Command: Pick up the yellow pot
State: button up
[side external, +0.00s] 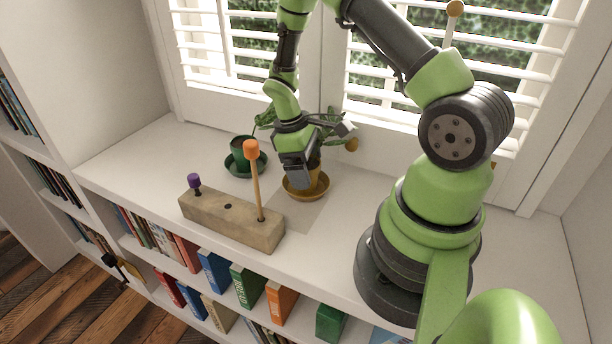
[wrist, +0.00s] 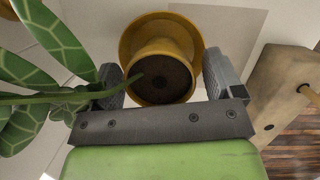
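The yellow pot (wrist: 160,48) stands upright in a yellow saucer (wrist: 128,40) on the white shelf top. It holds dark soil, and a green stem with pale-veined leaves (wrist: 48,75) leans out to the left in the wrist view. In the side view the pot (side external: 317,168) is partly hidden behind my gripper (side external: 299,170), and the saucer (side external: 306,194) shows below. My gripper (wrist: 164,68) is open, with one finger on each side of the pot. The left finger is close to the pot and the stem crosses it. A gap shows at the right finger.
A wooden block (side external: 230,219) with an orange-topped peg (side external: 254,180) and a purple-topped peg (side external: 195,184) lies to the front left. A green pot (side external: 242,152) on a green saucer stands at the back left. Shuttered windows (side external: 240,45) are behind. The shelf's far left is clear.

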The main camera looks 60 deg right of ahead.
aim_at(310, 166)
jog(key=c, duration=1)
jog(key=shift+o, duration=0.2)
jog(key=shift+r, duration=0.15)
notch_tip(310, 166, up, 13)
notch_tip(310, 166, down, 9)
jog(key=m+y, duration=0.1)
jog(key=m, duration=0.2)
jog(key=shift+m, duration=0.4)
jog(key=shift+f, duration=1.85)
